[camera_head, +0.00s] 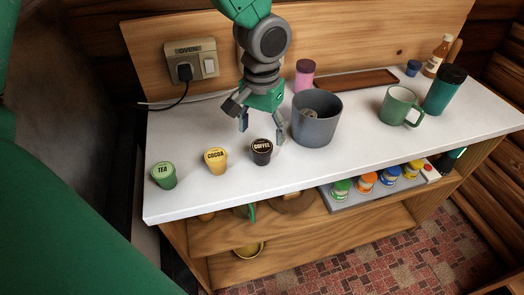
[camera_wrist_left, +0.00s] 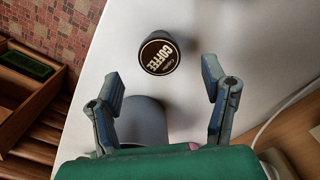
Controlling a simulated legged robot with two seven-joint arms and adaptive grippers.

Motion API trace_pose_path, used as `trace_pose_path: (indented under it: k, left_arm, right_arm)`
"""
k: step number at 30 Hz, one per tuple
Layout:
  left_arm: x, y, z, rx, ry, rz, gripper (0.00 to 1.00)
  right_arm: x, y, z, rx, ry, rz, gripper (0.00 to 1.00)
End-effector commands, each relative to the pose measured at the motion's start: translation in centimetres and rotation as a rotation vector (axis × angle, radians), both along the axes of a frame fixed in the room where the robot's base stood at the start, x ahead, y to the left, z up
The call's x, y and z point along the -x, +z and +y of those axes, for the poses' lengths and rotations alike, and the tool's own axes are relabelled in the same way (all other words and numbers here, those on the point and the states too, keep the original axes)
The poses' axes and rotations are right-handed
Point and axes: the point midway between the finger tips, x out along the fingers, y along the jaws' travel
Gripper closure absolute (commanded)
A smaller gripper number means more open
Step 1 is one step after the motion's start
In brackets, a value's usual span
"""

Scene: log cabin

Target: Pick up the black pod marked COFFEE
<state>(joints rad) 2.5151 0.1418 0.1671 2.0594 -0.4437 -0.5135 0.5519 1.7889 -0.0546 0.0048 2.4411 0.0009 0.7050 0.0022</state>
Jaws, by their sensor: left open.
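The black pod marked COFFEE (camera_head: 261,151) stands upright on the white counter (camera_head: 220,192), at the right end of a row with the yellow COCOA pod (camera_head: 216,161) and the green TEA pod (camera_head: 164,175). My left gripper (camera_head: 262,130) is open and empty, just above and behind the COFFEE pod. In the left wrist view, the COFFEE pod (camera_wrist_left: 159,55) lies ahead of and between the open fingers (camera_wrist_left: 166,92), beyond their tips and not touching them. My right gripper does not show.
A grey bucket-like container (camera_head: 316,120) stands close to the right of my left gripper. A green mug (camera_head: 400,106), dark green tumbler (camera_head: 445,90) and pink jar (camera_head: 305,74) stand farther off. An outlet box (camera_head: 190,62) with a plugged cord is on the backboard.

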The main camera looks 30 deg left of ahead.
Motion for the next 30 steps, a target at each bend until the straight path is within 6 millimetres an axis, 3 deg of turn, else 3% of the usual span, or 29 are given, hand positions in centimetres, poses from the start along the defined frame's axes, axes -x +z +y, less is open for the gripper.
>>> trace_pose_path:
  k: [5,13,22,23,26,30]
  left_arm:
    - [0.1,-1.2,0.0,-0.001,0.0,0.001,0.33]
    - [-0.2,-5.1,0.4,0.0,-0.002,0.002,0.33]
    - [-0.2,-5.6,0.4,0.001,0.0,-0.001,0.33]
    - [-0.2,-5.6,0.4,0.001,0.0,-0.001,0.36]
    - [-0.2,-5.6,0.4,0.0,0.0,-0.001,0.71]
    - [-0.2,-5.6,0.3,0.0,0.0,0.0,0.73]
  right_arm:
    - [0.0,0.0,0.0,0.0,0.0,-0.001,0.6]
    - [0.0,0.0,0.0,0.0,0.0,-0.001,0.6]
    - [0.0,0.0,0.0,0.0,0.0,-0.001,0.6]
    - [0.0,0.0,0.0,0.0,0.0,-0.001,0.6]
    - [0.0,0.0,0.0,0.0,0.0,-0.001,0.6]
    - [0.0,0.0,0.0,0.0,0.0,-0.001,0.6]
